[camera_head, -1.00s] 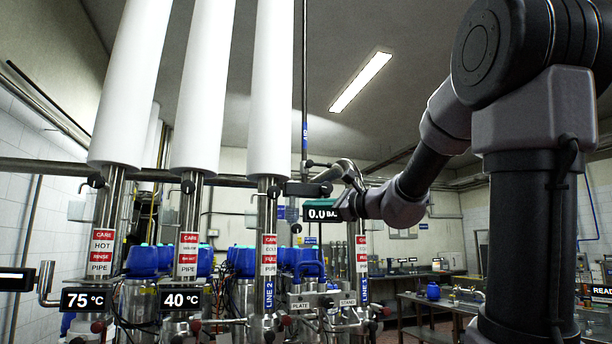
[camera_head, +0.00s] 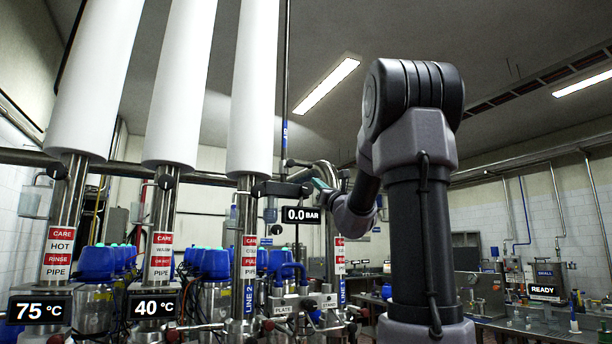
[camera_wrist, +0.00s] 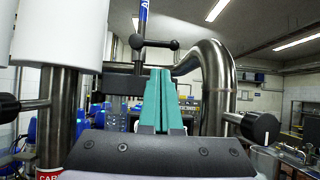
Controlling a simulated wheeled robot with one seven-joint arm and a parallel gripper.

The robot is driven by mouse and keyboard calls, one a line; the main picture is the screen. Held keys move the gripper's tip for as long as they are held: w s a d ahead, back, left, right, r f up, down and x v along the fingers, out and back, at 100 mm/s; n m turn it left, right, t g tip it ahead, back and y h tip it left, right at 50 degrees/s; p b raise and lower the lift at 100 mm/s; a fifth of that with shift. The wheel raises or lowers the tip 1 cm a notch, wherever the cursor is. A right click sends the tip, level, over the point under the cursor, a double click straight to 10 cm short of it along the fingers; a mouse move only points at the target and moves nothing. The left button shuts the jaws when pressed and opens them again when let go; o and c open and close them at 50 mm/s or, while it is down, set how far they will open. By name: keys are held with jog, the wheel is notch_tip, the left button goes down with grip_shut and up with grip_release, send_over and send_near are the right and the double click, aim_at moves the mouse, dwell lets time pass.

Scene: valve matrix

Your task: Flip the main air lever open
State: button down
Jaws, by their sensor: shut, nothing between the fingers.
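The main air lever (camera_wrist: 155,44) appears to be the dark bar with round knobs on the thin vertical pipe with a blue label (camera_wrist: 144,14), just above and beyond my fingertips in the wrist view. In the head view the lever (camera_head: 292,163) is small, on the thin pipe left of my gripper. My gripper (camera_wrist: 161,72), with teal fingers, is shut and empty, pointing toward the pipe below the lever. It also shows in the head view (camera_head: 320,184), partly hidden by my arm. I see no contact with the lever, but the exact gap cannot be told.
A bent steel pipe (camera_wrist: 222,85) stands close right of my fingers, with a black knob (camera_wrist: 260,127) beside it. A white-sleeved pipe (camera_wrist: 62,35) stands left. The pressure display (camera_head: 300,215) reads 0.0 BAR. Blue-topped valves (camera_head: 215,262) crowd the lower middle.

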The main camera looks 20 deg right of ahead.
aim_at(305, 165)
jog(key=x, duration=1)
jog(key=shift+d+r+n+y, duration=0.1)
jog(key=shift+r+n+y, duration=0.05)
jog(key=shift+n+y, duration=0.5)
jog(key=shift+d+r+n+y, duration=0.15)
jog(key=shift+n+y, duration=0.3)
jog(key=shift+n, duration=0.3)
jog(key=n+y, duration=0.1)
jog(key=n, duration=0.1)
jog(key=r+n+g+y, duration=0.1)
jog(key=n, duration=0.1)
jog(key=n+y, duration=0.1)
jog(key=y, duration=0.1)
jog(key=shift+d+r+n+g, duration=0.25)
jog(key=shift+d+n+g, duration=0.05)
jog(key=shift+n, duration=0.1)
notch_tip(305, 165, up, 6)
jog(key=a+n+g+y, duration=0.2)
jog(key=n+g+y, duration=0.2)
jog(key=n+g, duration=0.4)
jog(key=n, duration=0.7)
jog(key=shift+a, duration=0.35)
jog(key=shift+s+a, duration=0.1)
